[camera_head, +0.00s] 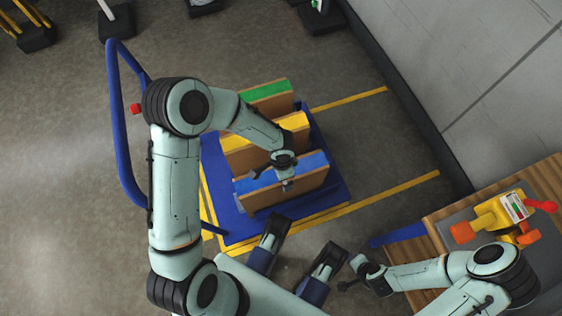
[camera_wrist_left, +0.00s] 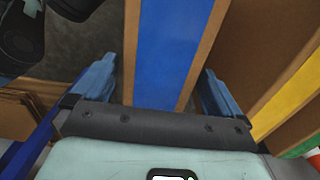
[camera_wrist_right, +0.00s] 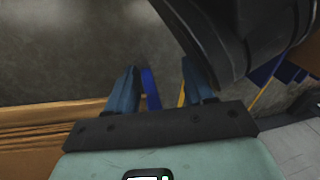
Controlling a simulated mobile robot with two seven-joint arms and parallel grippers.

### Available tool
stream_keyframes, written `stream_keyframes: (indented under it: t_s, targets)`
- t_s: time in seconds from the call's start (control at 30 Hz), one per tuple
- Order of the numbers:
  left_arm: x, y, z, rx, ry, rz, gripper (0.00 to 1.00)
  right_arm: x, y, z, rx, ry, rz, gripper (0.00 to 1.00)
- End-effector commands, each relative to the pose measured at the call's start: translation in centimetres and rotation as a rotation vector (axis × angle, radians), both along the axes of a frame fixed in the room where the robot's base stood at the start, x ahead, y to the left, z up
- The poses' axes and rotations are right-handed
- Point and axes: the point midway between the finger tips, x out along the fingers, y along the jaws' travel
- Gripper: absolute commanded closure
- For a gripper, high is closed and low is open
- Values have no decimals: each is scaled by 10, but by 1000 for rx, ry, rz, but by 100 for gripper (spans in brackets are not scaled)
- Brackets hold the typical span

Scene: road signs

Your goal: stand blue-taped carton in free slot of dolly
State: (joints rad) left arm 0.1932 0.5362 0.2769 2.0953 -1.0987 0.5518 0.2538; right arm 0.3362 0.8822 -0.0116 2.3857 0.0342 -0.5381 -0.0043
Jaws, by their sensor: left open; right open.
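The blue-taped carton (camera_head: 300,182) stands upright in the near slot of the blue dolly (camera_head: 240,222), with its blue top edge up. My left gripper (camera_head: 285,184) is over this carton. In the left wrist view the blue-taped carton (camera_wrist_left: 172,50) lies between the two open fingers (camera_wrist_left: 155,92), with a gap to each finger. A yellow-taped carton (camera_head: 262,140) and a green-taped carton (camera_head: 266,92) stand behind it on the dolly. My right gripper (camera_head: 345,287) is open and empty by the wooden bench; its fingers (camera_wrist_right: 160,88) also show in the right wrist view.
A wooden bench (camera_head: 540,180) at the right holds a yellow and orange tool (camera_head: 500,217) with red parts. The dolly's blue handle (camera_head: 117,120) rises at its left. Yellow floor lines (camera_head: 400,189) run around the dolly. A grey wall (camera_head: 470,70) stands at the right.

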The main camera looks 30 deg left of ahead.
Motion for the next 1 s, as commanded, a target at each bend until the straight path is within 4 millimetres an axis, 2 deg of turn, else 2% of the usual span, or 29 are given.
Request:
stream_keyframes:
  t_s: [0.03, 0.23, 0.4, 0.6, 1.0]
  targets:
    - [1, 0, 20, 0, -8, 0, 0, 14, 2, 16, -1, -45, 5, 47]
    - [1, 0, 68, 0, -8, -1, 0, 43, 9, 49, -4, -150, 12, 47]
    - [0, -1, 97, -1, -6, -2, 0, 23, 18, 58, 23, -94, 30, 47]
    - [1, -1, 112, -1, -4, -2, 0, 12, 24, 63, 38, -65, 40, 47]
    - [0, 0, 113, -1, -3, -2, 0, 11, 24, 63, 40, -61, 41, 47]
